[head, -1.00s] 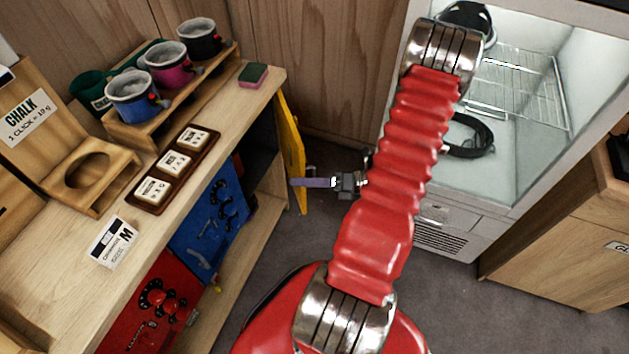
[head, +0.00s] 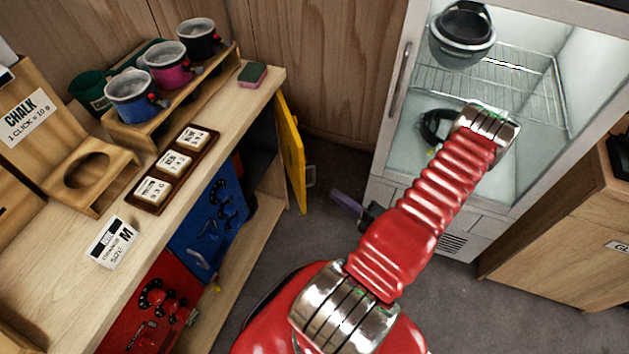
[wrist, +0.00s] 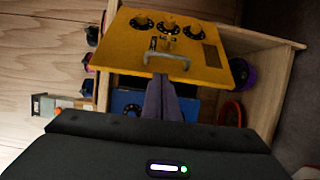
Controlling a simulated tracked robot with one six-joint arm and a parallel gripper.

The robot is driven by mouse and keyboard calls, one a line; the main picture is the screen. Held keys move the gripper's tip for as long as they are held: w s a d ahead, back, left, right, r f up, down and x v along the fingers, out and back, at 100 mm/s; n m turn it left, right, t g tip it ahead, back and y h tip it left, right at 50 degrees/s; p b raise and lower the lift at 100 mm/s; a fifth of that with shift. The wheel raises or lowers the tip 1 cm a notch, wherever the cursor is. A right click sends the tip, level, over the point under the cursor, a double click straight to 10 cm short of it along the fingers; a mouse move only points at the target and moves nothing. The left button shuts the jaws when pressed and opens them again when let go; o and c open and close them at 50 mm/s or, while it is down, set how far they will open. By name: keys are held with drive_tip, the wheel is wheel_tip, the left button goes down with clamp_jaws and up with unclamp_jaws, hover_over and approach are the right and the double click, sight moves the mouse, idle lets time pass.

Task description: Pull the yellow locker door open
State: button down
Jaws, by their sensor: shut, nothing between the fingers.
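The yellow locker door (head: 291,155) stands swung open at the far end of the bench, seen nearly edge-on in the head view. Its grey handle (head: 311,176) juts out to the right.
The wooden bench (head: 255,110) fills the left, with a blue panel (head: 210,215) and a red panel (head: 155,305) on its front.

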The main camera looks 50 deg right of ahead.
drive_tip(key=shift+w, duration=0.15)
drive_tip(key=w, duration=0.9)
drive_tip(key=shift+w, duration=0.4)
drive_tip(key=shift+d, duration=0.15)
